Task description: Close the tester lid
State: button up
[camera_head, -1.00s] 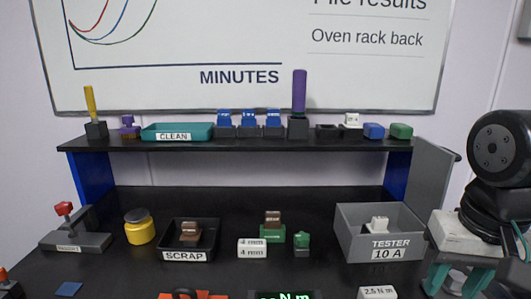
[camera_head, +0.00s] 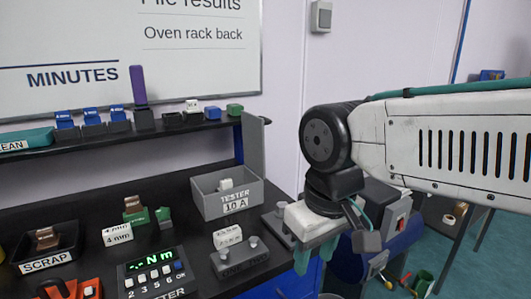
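The tester is a grey open-topped box (camera_head: 234,205) labelled "TESTER 10 A", in the middle of the head view. A small white block (camera_head: 225,184) sits inside it. A grey panel (camera_head: 252,150), which looks like its raised lid, stands upright behind the box's right side, with a small dark knob near its top. My gripper (camera_head: 316,256) points down to the right of the box, apart from both box and panel. Its teal fingers look parted and hold nothing I can see.
A shelf (camera_head: 60,142) with small coloured blocks and a purple post (camera_head: 138,84) runs behind. In front of the tester are a grey two-knobbed fixture (camera_head: 240,256), a digital meter (camera_head: 154,270) and a scrap tray (camera_head: 47,262). A grey-and-blue machine (camera_head: 385,220) stands behind my arm.

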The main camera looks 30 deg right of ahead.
aim_at(253, 126)
jog(key=k, duration=0.15)
jog(key=z, duration=2.55)
jog(key=i, duration=1.75)
jog(key=u, duration=3.55)
